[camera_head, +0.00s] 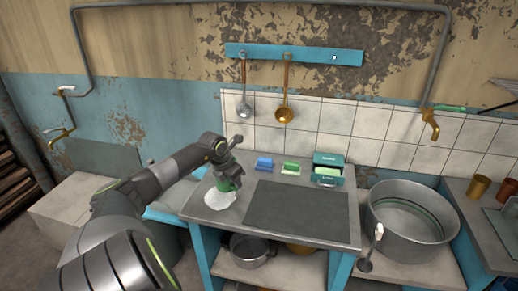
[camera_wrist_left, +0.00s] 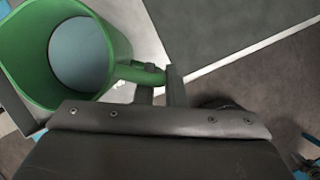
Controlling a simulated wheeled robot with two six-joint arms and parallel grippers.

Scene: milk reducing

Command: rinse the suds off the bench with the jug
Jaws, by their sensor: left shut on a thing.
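The green jug (camera_head: 229,184) is held by my left gripper (camera_head: 226,168) above the left part of the bench (camera_head: 331,186). A white patch of suds (camera_head: 219,199) lies on the bench top just below the jug, and the jug hides part of it. In the left wrist view the jug (camera_wrist_left: 117,47) shows its open mouth, with a pale blue-grey surface inside. The fingers of my left gripper (camera_wrist_left: 160,82) are shut on its handle. My right gripper is in neither view.
A dark mat (camera_head: 300,212) covers the bench's middle. Behind it stand a blue brush or sponge (camera_head: 264,163), a green one (camera_head: 290,168) and a teal box (camera_head: 328,161). A large metal tub (camera_head: 375,225) stands right of the bench. Two ladles hang on the wall.

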